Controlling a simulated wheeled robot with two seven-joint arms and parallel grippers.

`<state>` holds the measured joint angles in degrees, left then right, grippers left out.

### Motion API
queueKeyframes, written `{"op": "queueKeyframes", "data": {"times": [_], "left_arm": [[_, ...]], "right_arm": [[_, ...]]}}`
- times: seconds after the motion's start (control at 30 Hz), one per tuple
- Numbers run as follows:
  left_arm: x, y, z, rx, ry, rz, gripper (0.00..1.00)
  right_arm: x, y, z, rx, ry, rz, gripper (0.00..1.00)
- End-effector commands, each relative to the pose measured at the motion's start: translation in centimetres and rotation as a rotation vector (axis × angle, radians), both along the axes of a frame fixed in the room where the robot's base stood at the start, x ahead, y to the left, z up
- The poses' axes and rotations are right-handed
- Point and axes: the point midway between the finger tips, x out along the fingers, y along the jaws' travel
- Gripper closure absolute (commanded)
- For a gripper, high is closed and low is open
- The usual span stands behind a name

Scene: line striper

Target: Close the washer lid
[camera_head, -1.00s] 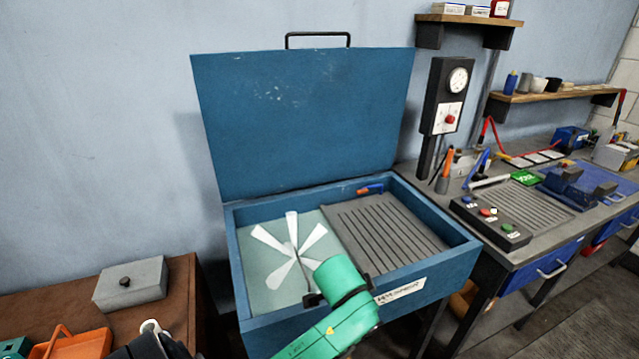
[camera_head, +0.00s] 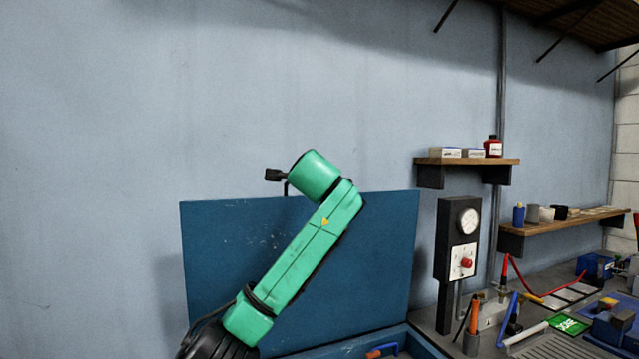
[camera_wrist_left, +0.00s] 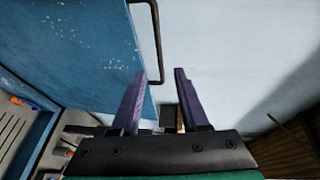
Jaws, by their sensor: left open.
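The blue washer lid (camera_head: 225,245) stands open and upright against the wall above the blue washer basin (camera_head: 418,345), whose front is out of view. The lid also fills the left of the left wrist view (camera_wrist_left: 75,45). Its dark bar handle (camera_wrist_left: 156,40) on the top edge shows there, just beyond my left gripper's fingertips (camera_wrist_left: 160,72). My left gripper is open with nothing held; in the head view it (camera_head: 274,175) is just above the lid's top edge, and my green arm crosses the lid, hiding most of the handle. My right gripper is not in view.
Right of the lid stand a dark gauge box (camera_head: 458,240) with a red knob and a wall shelf (camera_head: 465,162) with small boxes. A workbench with tools and a green card (camera_head: 568,324) lies further right. The wall left of the lid is clear.

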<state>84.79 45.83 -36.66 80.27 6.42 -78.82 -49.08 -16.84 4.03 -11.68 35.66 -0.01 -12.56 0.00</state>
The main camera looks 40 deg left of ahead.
Motion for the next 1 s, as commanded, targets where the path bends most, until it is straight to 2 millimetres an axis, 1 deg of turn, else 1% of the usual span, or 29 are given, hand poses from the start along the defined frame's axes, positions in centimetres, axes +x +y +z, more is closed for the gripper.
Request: {"op": "queueKeyframes", "data": {"times": [0.03, 0.17, 0.33, 0.4, 0.5, 0.63, 0.9, 0.93, 0.97, 1.0], "left_arm": [[0.8, 0.7, 0.3, -0.002, 0.006, 0.003, 0.55], [3.3, 2.9, 0.2, -0.003, 0.007, 0.003, 0.55], [6.8, 5.6, -0.1, -0.003, 0.004, 0.001, 0.55], [7.9, 6.6, -0.3, -0.003, 0.004, 0.001, 0.55], [9.1, 7.4, -0.7, -0.003, 0.002, 0.0, 0.55], [9.8, 8.1, -1.2, -0.003, 0.0, -0.002, 0.55], [10.0, 8.2, -1.6, -0.002, -0.001, -0.003, 0.55], [10.0, 8.2, -1.6, -0.002, -0.001, -0.003, 0.59], [10.0, 8.2, -1.6, -0.002, -0.001, -0.003, 0.71], [10.0, 8.2, -1.6, -0.002, -0.001, -0.003, 0.86]], "right_arm": [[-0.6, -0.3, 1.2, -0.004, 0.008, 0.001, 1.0], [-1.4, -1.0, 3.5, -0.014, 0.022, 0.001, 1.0], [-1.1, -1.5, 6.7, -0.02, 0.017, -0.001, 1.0], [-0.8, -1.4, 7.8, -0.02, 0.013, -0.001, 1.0], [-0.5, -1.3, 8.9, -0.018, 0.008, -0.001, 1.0], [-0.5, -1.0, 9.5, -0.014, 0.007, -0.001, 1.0], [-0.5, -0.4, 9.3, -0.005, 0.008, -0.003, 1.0], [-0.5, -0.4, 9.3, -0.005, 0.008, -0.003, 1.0], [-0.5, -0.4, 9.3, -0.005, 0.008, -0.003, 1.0], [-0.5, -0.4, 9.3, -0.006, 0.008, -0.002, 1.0]]}}
